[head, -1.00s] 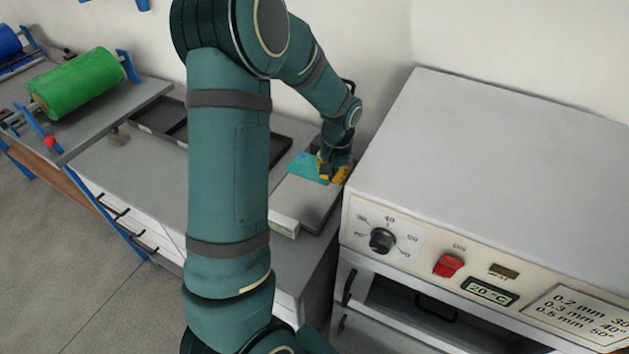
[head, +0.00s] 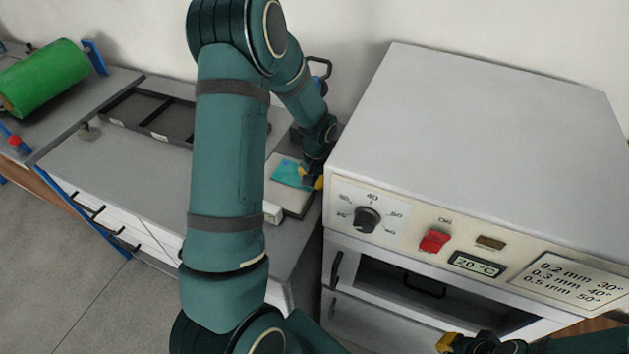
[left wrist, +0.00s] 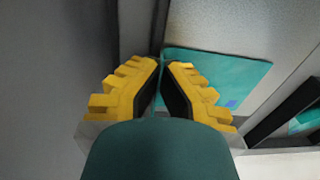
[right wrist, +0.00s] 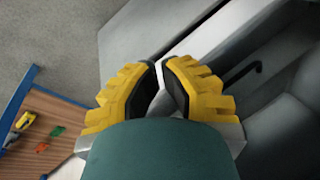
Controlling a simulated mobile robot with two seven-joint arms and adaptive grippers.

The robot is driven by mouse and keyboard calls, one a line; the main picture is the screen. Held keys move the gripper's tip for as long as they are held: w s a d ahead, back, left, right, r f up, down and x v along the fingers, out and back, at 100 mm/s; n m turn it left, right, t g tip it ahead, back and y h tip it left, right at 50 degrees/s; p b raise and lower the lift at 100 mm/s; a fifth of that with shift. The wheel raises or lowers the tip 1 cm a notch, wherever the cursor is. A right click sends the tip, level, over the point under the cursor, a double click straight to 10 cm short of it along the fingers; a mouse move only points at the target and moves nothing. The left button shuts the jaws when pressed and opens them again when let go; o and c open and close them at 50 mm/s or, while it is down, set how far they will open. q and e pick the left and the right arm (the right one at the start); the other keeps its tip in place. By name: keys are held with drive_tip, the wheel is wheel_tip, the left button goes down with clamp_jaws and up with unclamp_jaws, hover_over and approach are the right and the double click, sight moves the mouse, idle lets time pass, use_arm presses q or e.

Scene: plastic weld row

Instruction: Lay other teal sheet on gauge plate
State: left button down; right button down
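A teal sheet (head: 288,172) lies flat on the pale gauge plate (head: 276,192), beside the oven. In the left wrist view the sheet (left wrist: 240,75) extends right from my fingertips, with a small blue mark on it. My left gripper (head: 312,182) is at the sheet's edge; in its wrist view its fingertips (left wrist: 162,64) are almost together there and seem shut on that edge. The exact contact is hidden. Another teal piece (left wrist: 305,121) shows between dark bars at the right of that view. My right gripper (right wrist: 160,64) looks nearly closed and empty, in front of the oven.
The grey oven (head: 480,130) stands close to the right of the plate, with a dial, red switch and display. A dark divided tray (head: 150,115) and a green roll (head: 42,78) are to the left. My left arm hides part of the bench.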

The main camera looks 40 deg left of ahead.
use_arm(q)
drive_tip(key=shift+r, duration=0.1)
drive_tip(key=c, duration=1.1)
unclamp_jaws()
drive_tip(key=shift+c, duration=0.2)
drive_tip(key=shift+r, duration=0.2)
wheel_tip(320, 180, up, 12)
drive_tip(key=p, duration=0.2)
drive_tip(key=shift+d+f, duration=0.2)
drive_tip(key=shift+d, duration=0.1)
drive_tip(key=shift+w, duration=0.1)
